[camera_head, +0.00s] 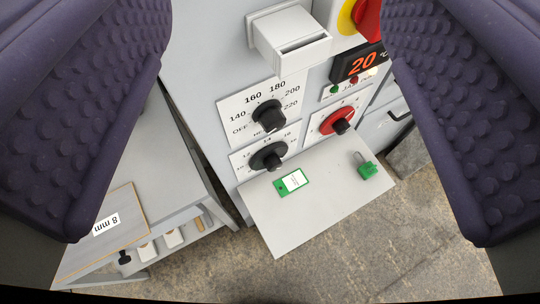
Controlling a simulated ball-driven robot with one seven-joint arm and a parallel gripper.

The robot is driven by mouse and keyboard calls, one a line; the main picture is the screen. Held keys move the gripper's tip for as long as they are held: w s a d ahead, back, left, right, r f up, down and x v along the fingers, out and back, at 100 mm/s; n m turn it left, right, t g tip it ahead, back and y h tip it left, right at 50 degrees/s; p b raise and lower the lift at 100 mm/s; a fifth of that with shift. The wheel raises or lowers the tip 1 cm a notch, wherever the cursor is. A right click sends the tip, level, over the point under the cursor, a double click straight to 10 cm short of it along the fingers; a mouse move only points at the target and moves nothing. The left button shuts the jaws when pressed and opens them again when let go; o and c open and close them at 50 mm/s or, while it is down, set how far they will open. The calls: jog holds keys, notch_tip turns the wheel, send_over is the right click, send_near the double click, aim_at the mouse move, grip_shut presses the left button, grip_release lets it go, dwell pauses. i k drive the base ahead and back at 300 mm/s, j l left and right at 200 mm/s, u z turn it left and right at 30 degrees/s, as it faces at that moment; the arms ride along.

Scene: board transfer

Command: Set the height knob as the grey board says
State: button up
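My gripper (278,235) is open and empty, its two purple finger pads wide apart at the left and right of the view. Between them is the grey machine front. An upper black knob (268,115) sits on a plate marked OFF and 140 to 220. A lower black knob (267,157) sits on a plate with smaller numbers, partly hidden by the knob; 16 is legible. A red knob (337,121) is to the right. I cannot tell for certain which is the height knob. A grey-brown board (128,208) at the lower left bears an "8 mm" label (106,224).
A pale shelf (290,222) juts out below the knobs, with a green-and-white tag (292,181) and a green padlock (366,168) on it. A white box-like part (290,40) protrudes above. A display (360,64) reads 20 °C. Stone floor (390,250) shows below.

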aim_at(269, 158)
jog(key=k+j+u, duration=0.1)
jog(key=k+u, duration=0.25)
jog(key=u, duration=0.15)
jog(key=k+j+u, duration=0.25)
jog(key=u, duration=0.25)
jog(key=k, duration=0.15)
